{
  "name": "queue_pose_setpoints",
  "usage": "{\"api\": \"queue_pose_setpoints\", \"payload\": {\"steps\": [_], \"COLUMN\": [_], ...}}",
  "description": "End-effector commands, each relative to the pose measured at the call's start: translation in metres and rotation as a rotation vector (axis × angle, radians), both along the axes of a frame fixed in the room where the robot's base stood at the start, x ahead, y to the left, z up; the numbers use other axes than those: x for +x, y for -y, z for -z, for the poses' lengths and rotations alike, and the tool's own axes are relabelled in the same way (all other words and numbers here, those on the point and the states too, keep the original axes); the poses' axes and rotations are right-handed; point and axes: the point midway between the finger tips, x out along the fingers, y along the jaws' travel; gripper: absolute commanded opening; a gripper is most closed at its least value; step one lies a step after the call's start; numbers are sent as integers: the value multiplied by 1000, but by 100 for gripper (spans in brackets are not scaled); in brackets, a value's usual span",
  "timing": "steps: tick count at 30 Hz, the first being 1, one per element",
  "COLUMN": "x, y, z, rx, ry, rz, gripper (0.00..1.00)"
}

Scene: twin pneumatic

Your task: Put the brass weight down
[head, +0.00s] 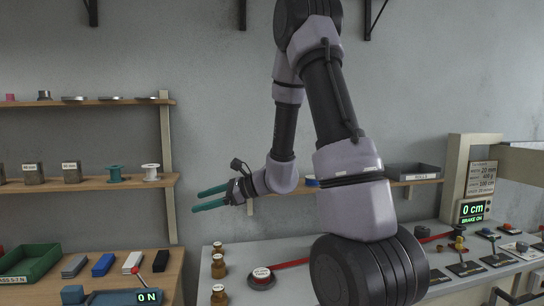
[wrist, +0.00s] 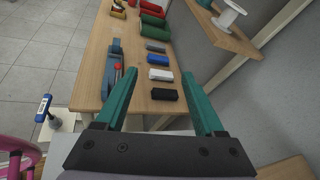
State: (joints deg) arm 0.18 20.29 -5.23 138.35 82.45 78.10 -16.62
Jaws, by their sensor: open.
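My gripper (head: 196,202) is open, with its teal fingers pointing left in the head view, in the air between the shelves and the bench. In the wrist view its two fingers (wrist: 160,74) are spread wide with nothing held between them. Several small brass-coloured pieces with pale labels stand at the left end of the grey bench, including a front one (head: 218,295) and a middle one (head: 219,266). I cannot tell which is the brass weight. They are below my gripper and apart from it.
A wooden table with a green tray (head: 28,262), coloured blocks (head: 103,264) and a blue scale reading "0 N" (head: 122,297) is at left. The wrist view shows this table (wrist: 98,60) below. A round red-and-black device (head: 262,278) sits on the bench. Shelves (head: 90,184) line the wall.

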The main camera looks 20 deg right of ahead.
Motion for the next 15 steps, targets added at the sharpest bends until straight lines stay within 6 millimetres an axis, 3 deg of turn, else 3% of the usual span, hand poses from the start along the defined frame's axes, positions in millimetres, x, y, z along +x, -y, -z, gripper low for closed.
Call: {"api": "queue_pose_setpoints", "payload": {"steps": [1,3,7,15], "x": [-17,-43,-90,-165], "y": [-6,-10,-8,33], "z": [-22,-43,-70,-105], "rx": [-49,-129,-305,-776], "ry": [53,116,237,509], "rz": [-77,-183,-359,-617], "gripper": [71,71,71,71]}}
